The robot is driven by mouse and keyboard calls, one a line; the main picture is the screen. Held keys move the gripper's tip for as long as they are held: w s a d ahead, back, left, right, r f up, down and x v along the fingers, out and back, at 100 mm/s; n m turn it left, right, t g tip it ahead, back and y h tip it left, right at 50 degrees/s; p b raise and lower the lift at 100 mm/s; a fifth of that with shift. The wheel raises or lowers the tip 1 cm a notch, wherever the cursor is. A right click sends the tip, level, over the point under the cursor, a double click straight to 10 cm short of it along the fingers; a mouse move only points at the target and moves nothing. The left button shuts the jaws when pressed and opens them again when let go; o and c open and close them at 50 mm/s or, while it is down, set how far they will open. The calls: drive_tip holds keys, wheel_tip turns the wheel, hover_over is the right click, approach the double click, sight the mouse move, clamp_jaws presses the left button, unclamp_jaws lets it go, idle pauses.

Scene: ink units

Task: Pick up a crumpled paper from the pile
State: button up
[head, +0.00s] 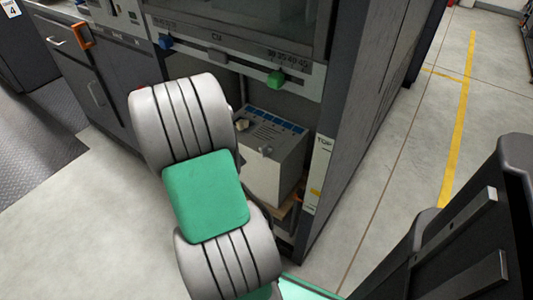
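No crumpled paper or pile can be made out with certainty. A pale box-shaped unit (277,178) stands in the open bay of the dark machine, with a row of blue marks along its top back edge. Two small pale lumps lie on or stick up from its top, one at the left (243,125) and one nearer the front (265,151); I cannot tell whether they are paper or knobs. My grey arm with its green joint cover crosses the middle and hides part of the bay. My gripper is not in view.
The dark machine (352,130) has a tall side panel right of the bay. A rail with a blue knob (166,42) and a green knob (276,79) runs above it. An orange handle (82,35) is at upper left. Bare floor (70,225) lies at lower left.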

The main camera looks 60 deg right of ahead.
drive_tip(key=b, duration=0.1)
hover_over(264, 147)
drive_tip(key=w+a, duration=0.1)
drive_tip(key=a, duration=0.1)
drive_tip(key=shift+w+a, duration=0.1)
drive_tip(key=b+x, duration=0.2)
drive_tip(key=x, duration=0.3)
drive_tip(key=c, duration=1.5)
